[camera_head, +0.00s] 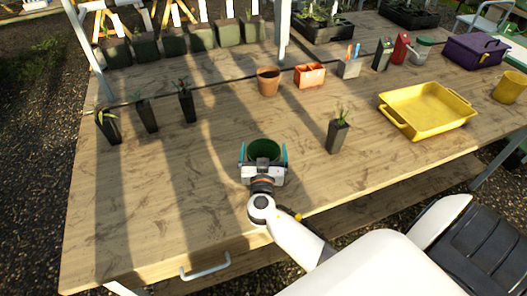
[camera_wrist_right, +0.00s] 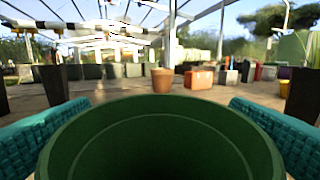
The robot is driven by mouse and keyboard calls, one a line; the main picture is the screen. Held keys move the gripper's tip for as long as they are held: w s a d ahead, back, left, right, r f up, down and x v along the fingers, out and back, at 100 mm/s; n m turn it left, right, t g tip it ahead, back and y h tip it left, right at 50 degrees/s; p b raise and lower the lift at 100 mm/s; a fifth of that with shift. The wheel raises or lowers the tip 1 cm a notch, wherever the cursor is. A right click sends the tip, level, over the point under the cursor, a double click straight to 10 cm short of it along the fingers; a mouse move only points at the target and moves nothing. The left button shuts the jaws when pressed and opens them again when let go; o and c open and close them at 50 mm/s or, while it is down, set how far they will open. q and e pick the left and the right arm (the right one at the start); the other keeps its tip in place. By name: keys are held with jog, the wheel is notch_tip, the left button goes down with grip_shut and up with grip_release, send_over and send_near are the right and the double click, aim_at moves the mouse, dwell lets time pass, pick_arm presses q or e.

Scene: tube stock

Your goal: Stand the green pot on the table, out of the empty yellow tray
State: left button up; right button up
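The green pot (camera_head: 265,149) is upright near the front middle of the table (camera_head: 190,210), left of the yellow tray. My right gripper (camera_head: 264,153) has a teal finger on either side of it, close against its wall. In the right wrist view the pot's round rim (camera_wrist_right: 160,104) fills the bottom, between the teal fingers. Its base is hidden, so I cannot tell whether it touches the table. The yellow tray (camera_head: 399,122) stands empty at the right of the table. My left gripper is not in view.
A dark pot with a seedling (camera_head: 339,132) stands between the gripper and the tray. A terracotta pot (camera_head: 268,82) and an orange container (camera_head: 310,75) stand farther back. Three dark potted seedlings (camera_head: 147,115) stand at the left. The wood left of the gripper is clear.

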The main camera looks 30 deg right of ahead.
jog(key=shift+r, duration=0.1)
jog(key=shift+s+a, duration=0.1)
jog(key=shift+a, duration=0.05)
jog(key=b+v, duration=0.3)
jog(key=v, duration=0.7)
jog(key=shift+s+a, duration=0.2)
jog(key=shift+s, duration=0.15)
jog(key=shift+s+a, duration=0.3)
jog(key=shift+s, duration=0.1)
